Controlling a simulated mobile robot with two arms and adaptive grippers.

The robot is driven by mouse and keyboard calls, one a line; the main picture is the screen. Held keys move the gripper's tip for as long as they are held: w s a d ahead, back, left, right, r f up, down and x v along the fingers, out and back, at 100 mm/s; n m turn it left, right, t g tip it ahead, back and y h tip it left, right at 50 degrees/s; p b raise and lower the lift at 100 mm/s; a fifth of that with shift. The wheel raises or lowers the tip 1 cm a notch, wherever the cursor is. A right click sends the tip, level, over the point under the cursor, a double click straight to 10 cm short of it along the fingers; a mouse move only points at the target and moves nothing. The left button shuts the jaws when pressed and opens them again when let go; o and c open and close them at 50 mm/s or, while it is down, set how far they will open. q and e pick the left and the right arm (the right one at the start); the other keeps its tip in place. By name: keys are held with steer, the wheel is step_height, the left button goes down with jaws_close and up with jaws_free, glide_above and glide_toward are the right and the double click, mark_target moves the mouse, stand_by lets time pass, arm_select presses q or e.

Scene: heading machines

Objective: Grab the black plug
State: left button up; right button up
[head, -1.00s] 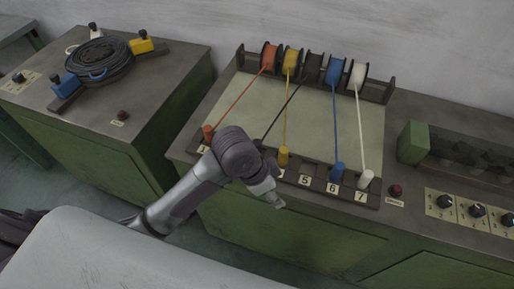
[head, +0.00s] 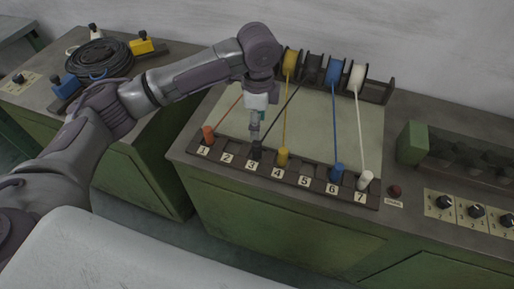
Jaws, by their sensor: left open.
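The black plug (head: 257,148) stands in the numbered socket strip (head: 305,169) at position 3. A black cord (head: 285,110) runs from it up to the black spool (head: 312,68). My left gripper (head: 255,136) points down just above the black plug, seemingly at its top. Its jaws are open, though the fingers look small and close together here. I cannot tell whether they touch the plug. My right gripper does not show.
Other plugs stand in the strip: orange (head: 208,133) at 1, yellow (head: 283,155) at 4, blue (head: 337,172) at 6 and white (head: 366,179) at 7. Their cords run to spools behind.

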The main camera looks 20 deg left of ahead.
mark_target(257, 143)
arm_select(q)
step_height(257, 143, down, 4)
steer(key=shift+f, duration=0.15)
step_height(257, 143, down, 4)
steer(key=shift+s+f+p, duration=0.1)
steer(key=shift+s+p, duration=0.05)
steer(key=shift+p, duration=0.6)
steer(key=shift+f, duration=0.45)
steer(key=shift+c, duration=0.2)
jaws_close()
